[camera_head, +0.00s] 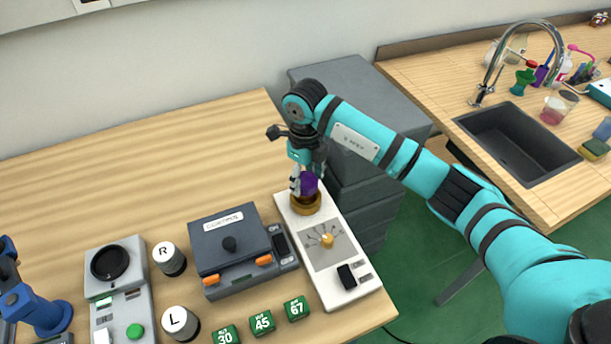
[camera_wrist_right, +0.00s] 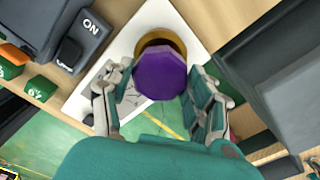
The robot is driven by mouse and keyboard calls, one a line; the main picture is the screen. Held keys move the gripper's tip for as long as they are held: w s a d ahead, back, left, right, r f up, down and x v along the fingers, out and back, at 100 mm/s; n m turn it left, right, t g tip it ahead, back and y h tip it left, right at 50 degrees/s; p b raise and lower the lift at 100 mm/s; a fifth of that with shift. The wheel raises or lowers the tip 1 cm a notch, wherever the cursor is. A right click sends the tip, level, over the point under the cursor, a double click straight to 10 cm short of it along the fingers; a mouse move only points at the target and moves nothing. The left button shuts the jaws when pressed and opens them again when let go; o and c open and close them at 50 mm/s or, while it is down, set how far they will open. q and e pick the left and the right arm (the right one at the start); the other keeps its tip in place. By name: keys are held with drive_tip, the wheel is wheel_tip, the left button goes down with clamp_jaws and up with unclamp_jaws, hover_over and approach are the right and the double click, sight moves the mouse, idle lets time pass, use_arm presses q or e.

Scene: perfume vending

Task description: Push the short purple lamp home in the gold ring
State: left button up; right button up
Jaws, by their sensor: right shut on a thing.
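The short purple lamp (camera_head: 309,184) is a dark purple, many-sided piece at the gold ring (camera_head: 306,207). The ring sits at the far end of a white tester panel (camera_head: 336,288). My right gripper (camera_head: 305,178) points down over the ring and is shut on the lamp. In the right wrist view the lamp (camera_wrist_right: 160,76) lies between the two finger pads and covers much of the gold ring (camera_wrist_right: 169,43). Part of the ring's rim shows past the lamp. How deep the lamp sits is hidden. My left gripper is not in view.
A dark box with orange latches (camera_head: 232,250) stands left of the panel. Green numbered blocks (camera_head: 262,322) and the L and R cylinders (camera_head: 170,258) stand further left. Grey drawers (camera_head: 350,100) are behind the panel. The table's back left is clear.

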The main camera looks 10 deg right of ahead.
drive_tip(key=shift+f+b, duration=1.05)
drive_tip(key=shift+f, duration=0.15)
idle(0.8)
drive_tip(key=shift+f+b, duration=0.2)
drive_tip(key=shift+b, duration=0.1)
idle(0.5)
drive_tip(key=o, duration=1.4)
drive_tip(key=shift+r+p, duration=1.95)
drive_tip(key=shift+r, duration=1.55)
